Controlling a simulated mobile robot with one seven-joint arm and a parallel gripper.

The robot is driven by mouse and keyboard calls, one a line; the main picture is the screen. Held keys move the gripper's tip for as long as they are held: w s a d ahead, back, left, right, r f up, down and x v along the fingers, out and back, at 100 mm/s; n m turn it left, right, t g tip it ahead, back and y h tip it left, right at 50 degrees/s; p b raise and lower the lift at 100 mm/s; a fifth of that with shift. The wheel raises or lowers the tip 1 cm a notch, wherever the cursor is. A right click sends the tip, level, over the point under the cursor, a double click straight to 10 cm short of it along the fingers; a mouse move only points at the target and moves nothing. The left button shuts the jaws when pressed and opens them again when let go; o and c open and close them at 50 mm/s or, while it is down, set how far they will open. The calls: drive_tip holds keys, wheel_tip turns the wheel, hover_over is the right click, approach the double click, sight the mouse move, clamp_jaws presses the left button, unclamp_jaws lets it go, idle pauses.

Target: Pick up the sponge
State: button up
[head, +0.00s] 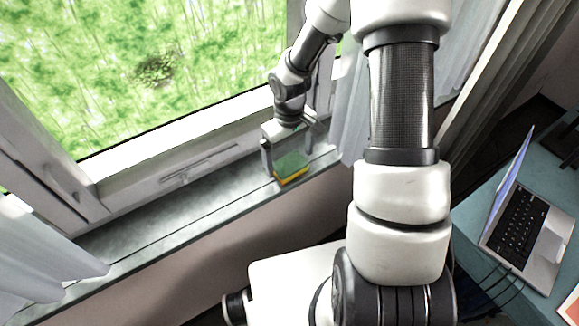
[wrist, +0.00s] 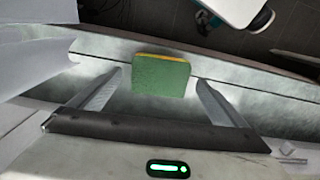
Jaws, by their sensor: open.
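The sponge (head: 291,167) is a small block with a green top and a yellow lower layer. It lies on the grey window sill (head: 180,208). It also shows in the wrist view (wrist: 161,77), in the upper middle. My gripper (head: 288,158) is open over the sill at the sponge. In the wrist view my two fingers (wrist: 154,88) stand one to each side of the sponge, with a visible gap on both sides. I cannot tell exactly how far down the fingers reach beside it.
The window frame (head: 180,165) rises right behind the sill. A white curtain (head: 352,120) hangs just right of the sponge, and another curtain (head: 45,260) hangs at the left. A laptop (head: 515,225) stands on a teal table (head: 476,203) at the right. The sill left of the sponge is clear.

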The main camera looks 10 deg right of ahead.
sight(289, 164)
wheel_tip(289, 164, down, 2)
drive_tip(key=shift+f, duration=0.2)
drive_tip(key=c, duration=1.1)
wheel_tip(289, 164, up, 10)
drive_tip(key=shift+p, duration=0.35)
